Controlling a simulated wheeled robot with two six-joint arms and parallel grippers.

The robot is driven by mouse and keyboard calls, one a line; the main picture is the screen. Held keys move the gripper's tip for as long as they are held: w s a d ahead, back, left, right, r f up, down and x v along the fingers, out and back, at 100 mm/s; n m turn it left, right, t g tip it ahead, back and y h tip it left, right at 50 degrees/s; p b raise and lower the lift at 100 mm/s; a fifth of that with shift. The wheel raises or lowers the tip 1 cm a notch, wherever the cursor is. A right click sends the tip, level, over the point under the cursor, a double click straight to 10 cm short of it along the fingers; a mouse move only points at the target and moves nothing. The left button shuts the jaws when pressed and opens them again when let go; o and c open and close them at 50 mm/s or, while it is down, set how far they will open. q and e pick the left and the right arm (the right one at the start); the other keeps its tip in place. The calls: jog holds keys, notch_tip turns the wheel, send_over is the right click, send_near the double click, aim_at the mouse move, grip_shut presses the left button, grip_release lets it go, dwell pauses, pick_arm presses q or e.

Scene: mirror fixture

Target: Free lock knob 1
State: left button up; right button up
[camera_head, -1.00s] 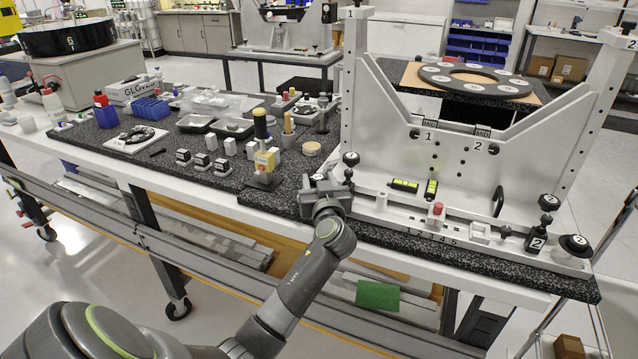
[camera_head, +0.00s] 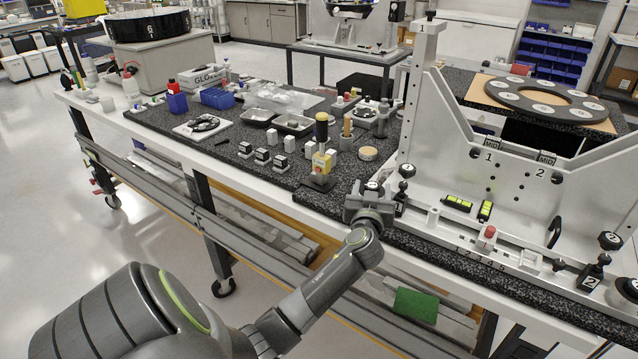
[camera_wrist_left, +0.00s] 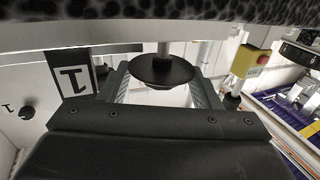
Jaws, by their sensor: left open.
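Lock knob 1 (camera_head: 373,186) is a black disc with a pale top at the left end of the mirror fixture's base (camera_head: 450,232). My left gripper (camera_head: 371,200) is at this knob, its jaws open. In the left wrist view the black knob (camera_wrist_left: 163,73) on its stem shows between the two open fingers (camera_wrist_left: 160,92); I cannot tell whether either finger touches it. A block marked 1 (camera_wrist_left: 74,79) shows beside the fingers. Another black knob (camera_head: 406,170) stands just right of the gripper. My right gripper is not in view.
Small parts and trays (camera_head: 292,124) lie farther back on the dark bench top. The fixture's upright plate (camera_head: 500,185) rises to the right, with a red-topped part (camera_head: 487,236) on its base.

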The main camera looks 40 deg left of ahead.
pick_arm(q)
jog(key=m+h+p, duration=0.1)
jog(key=p, duration=0.1)
jog(key=m+t+h+p, duration=0.1)
jog(key=h+p, duration=0.1)
jog(key=m+t+h+p, duration=0.1)
jog(key=h+p, duration=0.1)
jog(key=shift+s+a+r, duration=0.15)
jog(key=shift+a+r, duration=0.15)
jog(key=m+t+h+p, duration=0.1)
jog(key=m+h, duration=0.1)
jog(key=h, duration=0.1)
jog(key=shift+a+f+p, duration=0.1)
jog(key=shift+a+p, duration=0.05)
jog(key=shift+p, duration=0.15)
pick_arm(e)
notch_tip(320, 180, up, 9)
pick_arm(q)
jog(key=shift+f+m+h, duration=0.1)
jog(key=shift+m+h, duration=0.3)
jog(key=shift+a+f+m+h, duration=0.1)
jog(key=shift+m+h, duration=0.3)
jog(key=shift+h, duration=0.1)
jog(key=s+b, duration=0.9)
jog(key=s, duration=0.8)
jog(key=shift+s+a+h, duration=0.2)
jog(key=shift+a+h, duration=0.05)
jog(key=shift+h, duration=0.05)
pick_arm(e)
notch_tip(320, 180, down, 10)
